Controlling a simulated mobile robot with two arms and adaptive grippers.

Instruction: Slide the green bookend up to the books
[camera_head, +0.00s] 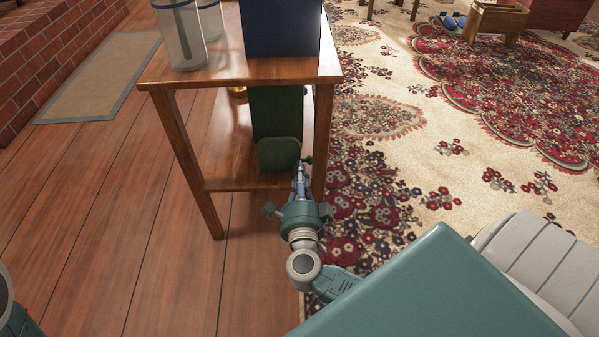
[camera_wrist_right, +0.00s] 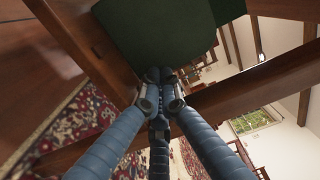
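The green bookend (camera_head: 279,153) stands upright on the lower shelf of a wooden side table, near its front edge. A taller dark green book (camera_head: 277,108) stands just behind it; any gap between them is hidden. My right gripper (camera_head: 299,168) is at the bookend's lower right front. In the right wrist view, its fingers (camera_wrist_right: 159,74) are drawn together with nothing seen between them. Their tips lie at the lower edge of a dark green face (camera_wrist_right: 150,35), apparently the bookend; contact is not certain. My left gripper is out of view.
The wooden table (camera_head: 190,160) has legs on both sides of the shelf opening. A dark blue box (camera_head: 281,28) and clear containers (camera_head: 181,35) stand on its top. The shelf left of the book is mostly bare. A patterned rug (camera_head: 400,150) lies to the right.

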